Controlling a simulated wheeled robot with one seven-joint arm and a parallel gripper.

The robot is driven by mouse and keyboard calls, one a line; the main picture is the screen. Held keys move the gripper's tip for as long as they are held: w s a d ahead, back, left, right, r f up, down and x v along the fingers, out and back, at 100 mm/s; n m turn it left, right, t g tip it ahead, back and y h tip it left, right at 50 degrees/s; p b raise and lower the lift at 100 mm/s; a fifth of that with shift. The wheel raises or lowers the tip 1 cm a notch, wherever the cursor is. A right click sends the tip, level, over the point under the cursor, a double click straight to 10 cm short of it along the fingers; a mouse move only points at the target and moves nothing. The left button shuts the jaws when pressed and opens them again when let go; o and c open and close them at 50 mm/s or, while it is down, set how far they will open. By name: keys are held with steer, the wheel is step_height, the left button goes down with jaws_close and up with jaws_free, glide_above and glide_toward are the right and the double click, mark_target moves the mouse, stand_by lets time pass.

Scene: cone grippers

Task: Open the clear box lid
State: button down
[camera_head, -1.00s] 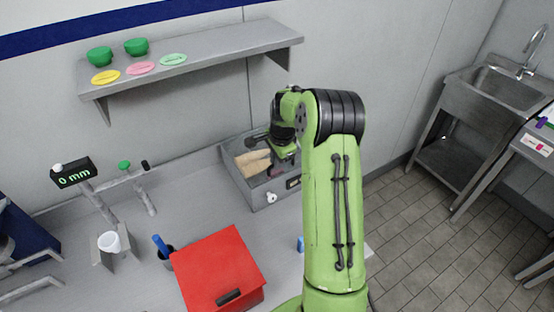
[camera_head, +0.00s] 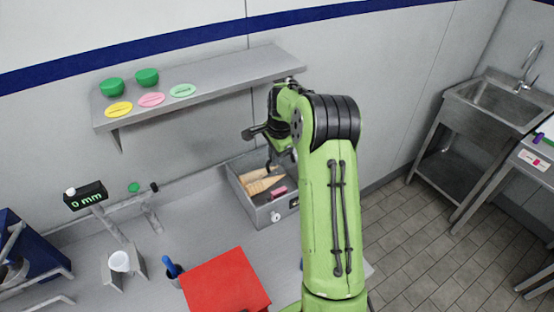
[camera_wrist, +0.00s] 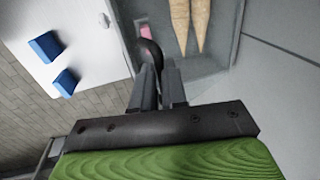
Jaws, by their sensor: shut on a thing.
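A grey box (camera_head: 246,200) stands at the back of the counter, with a white round knob (camera_head: 275,216) on its front. Tan cones (camera_head: 262,182) and a pink thing (camera_head: 279,192) show inside; the cones (camera_wrist: 188,22) also show in the wrist view. My gripper (camera_head: 272,165) is over the box. In the wrist view its fingers (camera_wrist: 158,85) are shut on a dark curved handle (camera_wrist: 152,52). The clear lid's edges are hard to make out, so I cannot tell its angle.
A shelf (camera_head: 215,78) with green bowls and coloured discs hangs above the counter. A red box (camera_head: 225,285) stands in front. A blue-handled tool in a cup (camera_head: 172,270) and a white cup (camera_head: 120,261) are to the left.

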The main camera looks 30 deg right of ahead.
steer(key=shift+w+r+p, duration=1)
steer(key=shift+w+r, duration=0.25)
steer(key=shift+a+f, duration=0.1)
steer(key=c, duration=1.6)
jaws_free()
steer(key=o, duration=0.4)
steer(key=shift+w+f, duration=0.25)
steer(key=shift+w, duration=0.35)
steer(key=shift+o, duration=0.2)
steer(key=shift+s+r, duration=0.2)
steer(key=shift+s, duration=0.1)
steer(key=s+r, duration=0.3)
steer(key=r, duration=1.2)
steer(key=shift+r, duration=0.2)
